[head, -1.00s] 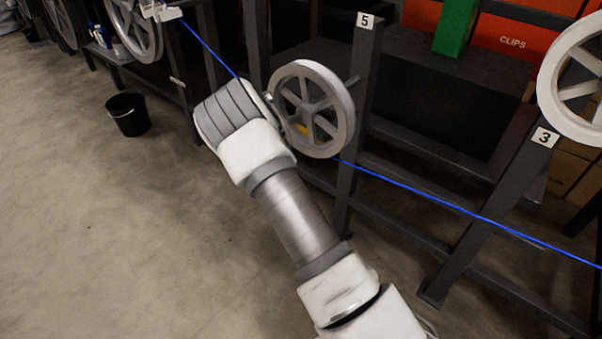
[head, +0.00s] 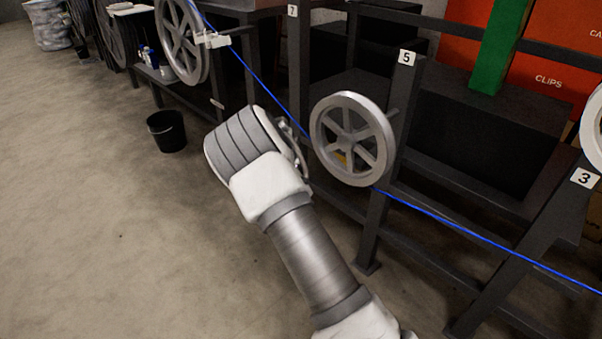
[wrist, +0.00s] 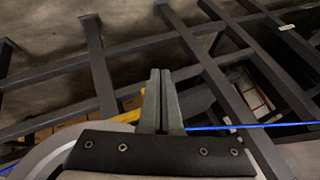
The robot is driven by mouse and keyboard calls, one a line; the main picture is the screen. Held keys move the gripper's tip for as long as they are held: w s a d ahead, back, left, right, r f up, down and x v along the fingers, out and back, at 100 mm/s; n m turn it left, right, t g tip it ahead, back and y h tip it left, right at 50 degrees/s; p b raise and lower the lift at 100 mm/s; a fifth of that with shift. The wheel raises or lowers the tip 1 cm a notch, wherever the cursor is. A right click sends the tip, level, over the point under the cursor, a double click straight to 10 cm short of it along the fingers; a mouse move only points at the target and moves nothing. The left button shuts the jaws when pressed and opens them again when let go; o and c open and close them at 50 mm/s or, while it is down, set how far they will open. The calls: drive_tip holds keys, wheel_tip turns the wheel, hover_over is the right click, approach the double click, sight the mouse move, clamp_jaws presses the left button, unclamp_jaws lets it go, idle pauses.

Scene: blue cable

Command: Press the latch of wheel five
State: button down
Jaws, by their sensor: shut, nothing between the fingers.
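Wheel five (head: 378,112) is a light grey spoked wheel on a dark post with a "5" label (head: 407,57). A small yellow part (head: 340,158) shows through its lower spokes; I cannot tell whether it is the latch. A yellow piece also shows in the wrist view (wrist: 128,101), left of my fingers. My gripper (wrist: 161,75) is shut and empty, its two grey fingers together. In the head view it is mostly hidden by my wrist, just left of the wheel. A pale curved rim (wrist: 45,150) shows at lower left in the wrist view.
The blue cable (head: 470,228) runs past wheel five toward a wheel (head: 181,40) at upper left. Dark frame posts stand behind and right, with labels "7" (head: 292,11) and "3" (head: 584,178). A black bucket (head: 167,131) stands on open floor at left.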

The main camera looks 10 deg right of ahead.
drive_tip(key=shift+a+r, duration=0.6)
drive_tip(key=shift+r, duration=0.15)
drive_tip(key=shift+a+r, duration=0.55)
drive_tip(key=shift+r, duration=0.2)
